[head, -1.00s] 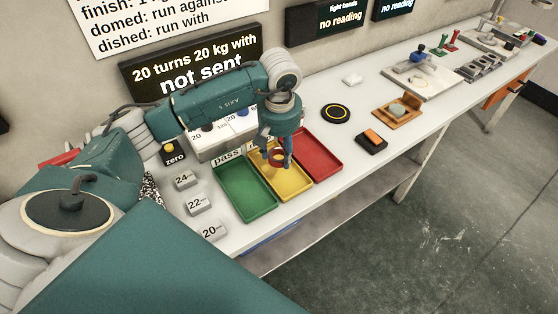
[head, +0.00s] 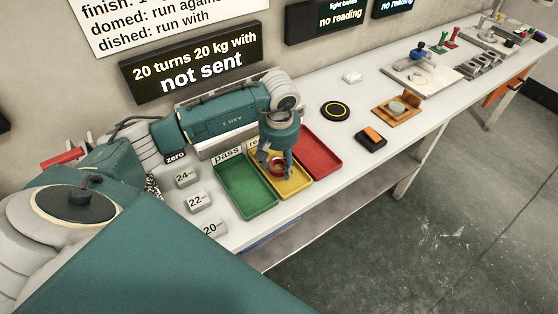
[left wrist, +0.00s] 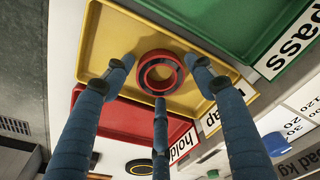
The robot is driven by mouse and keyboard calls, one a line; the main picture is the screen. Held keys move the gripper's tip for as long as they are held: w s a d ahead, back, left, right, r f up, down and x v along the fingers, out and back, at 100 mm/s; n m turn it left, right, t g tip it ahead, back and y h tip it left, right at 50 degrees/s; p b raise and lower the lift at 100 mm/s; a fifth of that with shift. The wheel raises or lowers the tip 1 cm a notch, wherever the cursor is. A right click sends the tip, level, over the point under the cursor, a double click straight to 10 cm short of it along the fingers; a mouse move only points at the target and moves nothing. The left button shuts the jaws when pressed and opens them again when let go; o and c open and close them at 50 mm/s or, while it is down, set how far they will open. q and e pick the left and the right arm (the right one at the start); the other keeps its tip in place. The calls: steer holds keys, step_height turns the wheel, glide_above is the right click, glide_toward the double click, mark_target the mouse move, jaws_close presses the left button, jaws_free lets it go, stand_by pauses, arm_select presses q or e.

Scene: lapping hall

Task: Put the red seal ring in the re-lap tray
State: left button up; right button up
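The red seal ring (left wrist: 141,77) lies flat on the floor of the yellow tray (left wrist: 95,45). In the head view the ring (head: 276,172) shows small between the fingers. The yellow tray (head: 296,189) sits between the green and red trays; its label is partly hidden, with "ap" readable in the left wrist view. My left gripper (head: 275,164) is low over the yellow tray. Its three fingers (left wrist: 160,80) are spread around the ring, with gaps seen at the two upper fingertips. My right gripper is not in view.
The green "pass" tray (head: 232,177) is on the left and the red "hold" tray (head: 320,140) on the right; both look empty. Grey weights (head: 197,202) stand near the green tray. A black round pad (head: 335,111) and an orange-topped block (head: 371,138) lie beyond the red tray.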

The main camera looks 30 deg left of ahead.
arm_select(q)
steer(key=shift+r, duration=0.15)
step_height(320, 180, up, 12)
steer(key=s+b, duration=0.1)
steer(key=b, duration=0.1)
steer(key=shift+d, duration=0.45)
